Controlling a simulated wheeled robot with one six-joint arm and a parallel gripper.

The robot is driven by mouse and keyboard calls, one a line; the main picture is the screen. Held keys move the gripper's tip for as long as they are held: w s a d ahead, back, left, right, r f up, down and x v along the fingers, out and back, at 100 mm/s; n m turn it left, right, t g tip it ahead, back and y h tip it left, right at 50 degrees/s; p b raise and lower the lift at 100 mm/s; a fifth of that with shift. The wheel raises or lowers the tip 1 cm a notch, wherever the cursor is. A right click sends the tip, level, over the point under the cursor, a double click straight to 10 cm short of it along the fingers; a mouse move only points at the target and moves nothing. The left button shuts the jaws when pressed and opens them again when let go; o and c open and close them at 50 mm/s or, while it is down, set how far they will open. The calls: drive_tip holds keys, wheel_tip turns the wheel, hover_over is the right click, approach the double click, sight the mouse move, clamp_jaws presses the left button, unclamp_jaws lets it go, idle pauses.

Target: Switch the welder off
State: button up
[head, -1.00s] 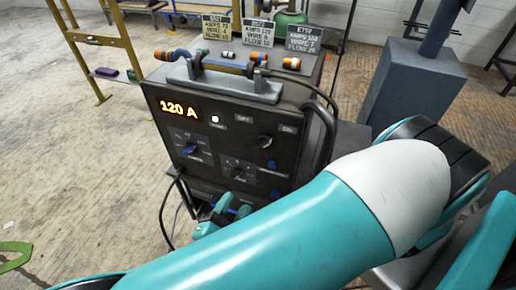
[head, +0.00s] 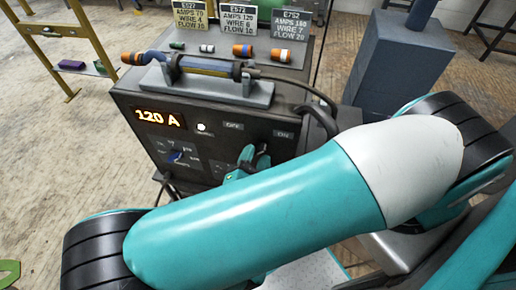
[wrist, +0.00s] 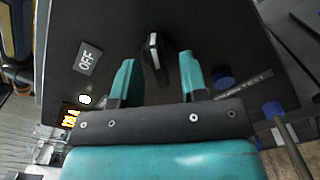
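The welder (head: 205,145) is a dark box whose orange display (head: 160,118) reads 120 A. A white lamp (head: 202,128) is lit beside it. In the head view my gripper (head: 254,158) is at the panel, partly hidden by my arm.
A blue-pointer knob (head: 177,156) is on the panel's left. A torch (head: 205,66) rests on top, with colored parts and setting cards (head: 238,18) behind. A grey pillar (head: 400,65) stands behind right.

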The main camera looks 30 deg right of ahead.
drive_tip(key=shift+w, duration=0.1)
clamp_jaws()
drive_tip(key=shift+n, duration=0.4)
drive_tip(key=n, duration=0.2)
drive_tip(key=shift+n+b, duration=0.4)
drive_tip(key=n, duration=0.4)
drive_tip(key=shift+n+b, duration=0.3)
drive_tip(key=n, duration=0.4)
drive_tip(key=shift+r, duration=0.1)
drive_tip(key=shift+n, duration=1.9)
